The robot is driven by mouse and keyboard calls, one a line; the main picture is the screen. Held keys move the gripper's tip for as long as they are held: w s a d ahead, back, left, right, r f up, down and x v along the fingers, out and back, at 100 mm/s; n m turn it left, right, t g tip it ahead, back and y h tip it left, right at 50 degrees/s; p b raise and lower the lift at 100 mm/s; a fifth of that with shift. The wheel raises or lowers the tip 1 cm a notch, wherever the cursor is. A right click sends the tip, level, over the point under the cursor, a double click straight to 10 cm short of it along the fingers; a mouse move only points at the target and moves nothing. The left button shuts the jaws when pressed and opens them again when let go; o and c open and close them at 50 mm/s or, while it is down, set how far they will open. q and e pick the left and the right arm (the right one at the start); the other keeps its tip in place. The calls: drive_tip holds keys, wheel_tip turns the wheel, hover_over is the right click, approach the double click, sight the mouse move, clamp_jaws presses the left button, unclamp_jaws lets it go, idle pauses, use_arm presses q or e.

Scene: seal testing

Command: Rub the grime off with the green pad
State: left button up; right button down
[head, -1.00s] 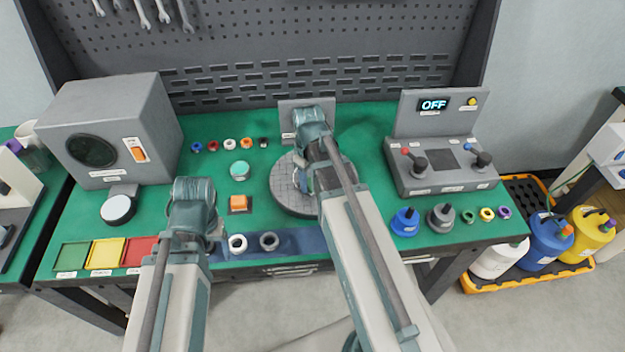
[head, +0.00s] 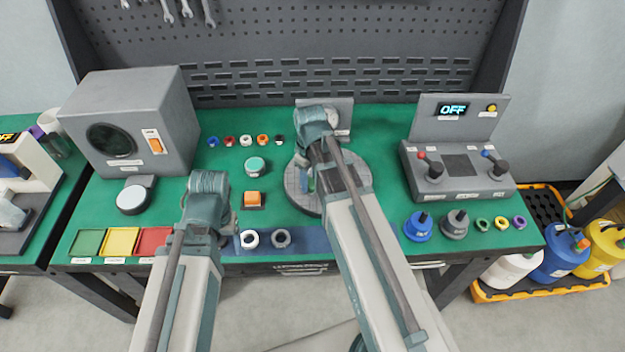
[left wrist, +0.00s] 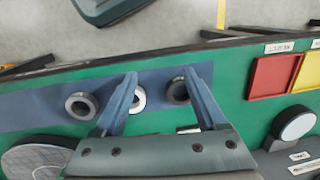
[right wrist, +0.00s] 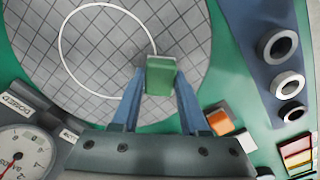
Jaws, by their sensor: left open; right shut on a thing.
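The green pad (right wrist: 160,75) is a small block between my right gripper's fingertips (right wrist: 160,92). My right gripper is shut on it, over the round grey plate (right wrist: 105,25) with grid lines and a white circle. I cannot tell whether the pad touches the plate. No grime shows clearly. My left gripper (left wrist: 165,85) is open and empty above the blue strip, near a white ring (left wrist: 138,99) and dark rings (left wrist: 82,105).
A grey box with a round dark window (head: 130,100) stands left, and a control panel reading OFF (head: 460,170) right. Coloured trays (head: 120,241) lie front left. Weights with knobs (head: 418,228) sit front right. A dial gauge (right wrist: 22,155) stands beside the plate.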

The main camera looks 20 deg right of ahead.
sight(311, 181)
drive_tip(key=shift+d+r+p, duration=0.15)
drive_tip(key=shift+r+p, duration=2.4)
drive_tip(key=shift+r, duration=0.3)
wheel_tip(311, 181, up, 3)
drive_tip(key=p, duration=0.3)
drive_tip(key=shift+r, duration=0.1)
